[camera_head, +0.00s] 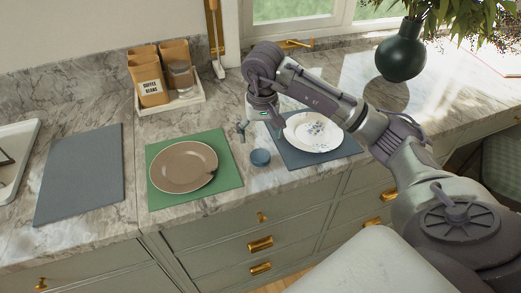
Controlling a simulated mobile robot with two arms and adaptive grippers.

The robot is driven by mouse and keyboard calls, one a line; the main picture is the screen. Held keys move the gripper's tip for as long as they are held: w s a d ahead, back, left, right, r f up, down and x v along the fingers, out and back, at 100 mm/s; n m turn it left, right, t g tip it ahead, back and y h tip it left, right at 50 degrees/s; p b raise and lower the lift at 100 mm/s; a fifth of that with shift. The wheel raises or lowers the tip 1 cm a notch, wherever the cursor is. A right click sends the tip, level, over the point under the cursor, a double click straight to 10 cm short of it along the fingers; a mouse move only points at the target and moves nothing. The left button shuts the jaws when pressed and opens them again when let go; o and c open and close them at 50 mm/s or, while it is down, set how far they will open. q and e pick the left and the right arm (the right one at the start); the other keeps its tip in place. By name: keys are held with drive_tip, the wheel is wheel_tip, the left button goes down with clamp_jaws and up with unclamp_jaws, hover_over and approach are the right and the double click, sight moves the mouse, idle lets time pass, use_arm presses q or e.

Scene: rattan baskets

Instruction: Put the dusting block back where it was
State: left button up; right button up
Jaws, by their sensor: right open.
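My right gripper (261,131) is open and points down just behind and above the block, with no clear contact. Nothing shows between its fingers. A brown plate (183,166) lies on the green mat, with a small dark mark at its right edge. A white patterned plate (314,132) lies on the blue mat, partly behind my arm. My left gripper is out of view.
A bare grey-blue mat (80,175) lies at the left, beside a white-rimmed tray (18,150). A tray (171,105) with brown containers and a glass stands at the back. A dark green vase (401,55) stands at the back right.

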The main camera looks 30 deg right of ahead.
drive_tip(key=r, duration=0.3)
drive_tip(key=shift+s+r, duration=0.25)
drive_tip(key=shift+a, duration=0.1)
